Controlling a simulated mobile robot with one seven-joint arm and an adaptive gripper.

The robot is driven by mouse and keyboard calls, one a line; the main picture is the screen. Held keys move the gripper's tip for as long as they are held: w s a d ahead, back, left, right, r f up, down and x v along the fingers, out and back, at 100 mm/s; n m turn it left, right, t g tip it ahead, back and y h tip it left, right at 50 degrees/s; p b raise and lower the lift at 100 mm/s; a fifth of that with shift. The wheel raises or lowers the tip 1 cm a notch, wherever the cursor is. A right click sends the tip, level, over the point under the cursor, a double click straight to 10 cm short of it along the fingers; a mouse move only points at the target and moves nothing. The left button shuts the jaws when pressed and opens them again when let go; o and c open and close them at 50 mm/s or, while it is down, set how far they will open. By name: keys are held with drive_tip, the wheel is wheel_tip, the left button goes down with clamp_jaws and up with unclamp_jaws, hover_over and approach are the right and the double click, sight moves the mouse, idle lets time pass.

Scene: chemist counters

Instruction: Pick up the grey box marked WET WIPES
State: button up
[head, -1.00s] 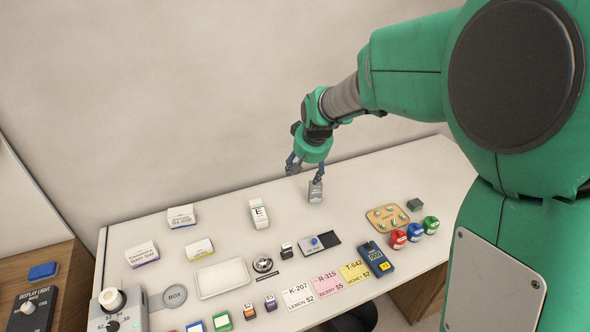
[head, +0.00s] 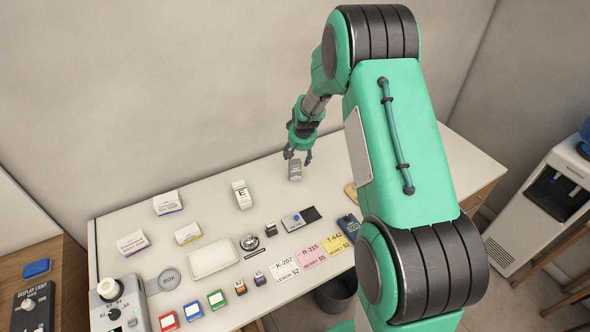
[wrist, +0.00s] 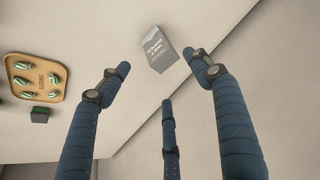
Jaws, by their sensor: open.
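The grey box (head: 295,171) stands on the white counter toward its back edge, near the wall. It also shows in the wrist view (wrist: 158,50), with printed lettering on its face that I cannot read clearly. My gripper (head: 298,158) is over the box in the head view. In the wrist view my gripper (wrist: 160,72) has its blue fingers spread wide, with the box beyond the fingertips and between them. The fingers hold nothing, and I see no contact with the box.
A white box marked E (head: 242,195) stands left of the grey box. Other cartons, a white tray (head: 213,257) and price cards (head: 312,252) lie further left and in front. A wooden board with green pieces (wrist: 33,78) is nearby. The wall is close behind.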

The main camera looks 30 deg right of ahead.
sight(295, 167)
drive_tip(key=shift+f, duration=0.1)
drive_tip(key=shift+x, duration=4.2)
drive_tip(key=shift+w, duration=0.1)
drive_tip(key=shift+x, duration=2.6)
drive_tip(key=c, duration=1.5)
